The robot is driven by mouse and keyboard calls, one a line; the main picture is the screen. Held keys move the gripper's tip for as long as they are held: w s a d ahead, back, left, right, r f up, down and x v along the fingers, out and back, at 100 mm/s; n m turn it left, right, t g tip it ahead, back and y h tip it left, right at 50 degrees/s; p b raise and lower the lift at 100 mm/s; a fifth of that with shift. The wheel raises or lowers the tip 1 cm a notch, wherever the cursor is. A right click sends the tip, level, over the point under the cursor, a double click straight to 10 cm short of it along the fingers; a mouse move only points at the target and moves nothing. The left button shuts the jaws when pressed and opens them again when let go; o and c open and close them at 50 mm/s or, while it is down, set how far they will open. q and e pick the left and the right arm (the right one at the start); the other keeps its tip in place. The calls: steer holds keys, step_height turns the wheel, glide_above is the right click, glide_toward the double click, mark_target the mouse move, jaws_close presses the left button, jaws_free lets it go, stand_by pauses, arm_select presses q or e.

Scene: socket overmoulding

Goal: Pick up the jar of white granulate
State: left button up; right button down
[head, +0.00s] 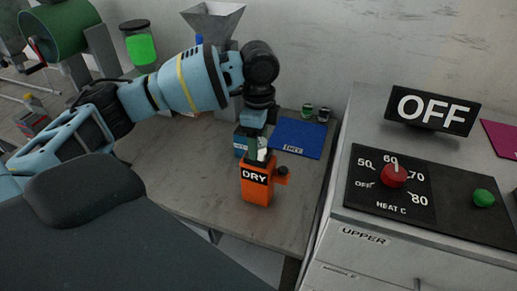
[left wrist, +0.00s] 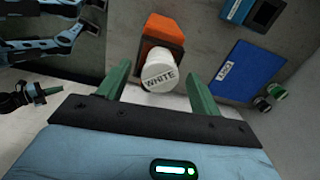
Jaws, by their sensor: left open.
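The jar of white granulate shows in the left wrist view as a round white lid (left wrist: 158,75) marked WHITE. An orange holder (left wrist: 164,34) is around or beside its body; I cannot tell which. In the head view the orange holder (head: 257,188) carries a DRY label and stands on the bench. A small whitish patch, perhaps the jar, shows just above it, mostly hidden by my gripper. My left gripper (head: 258,150) points down over the holder. In the left wrist view its green fingers (left wrist: 160,90) are open, one on each side of the lid.
A blue mat (head: 298,138) and two small jars (head: 315,113) lie behind on the bench (head: 185,170). A blue box (head: 241,146) stands behind the gripper. The grey cabinet (head: 385,250) with heat panel and OFF sign (head: 432,110) bounds the right. A metal hopper (head: 213,20) stands behind.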

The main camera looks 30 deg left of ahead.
arm_select(q)
steer(key=shift+f, duration=0.5)
steer(key=c, duration=1.1)
steer(key=shift+r, duration=0.1)
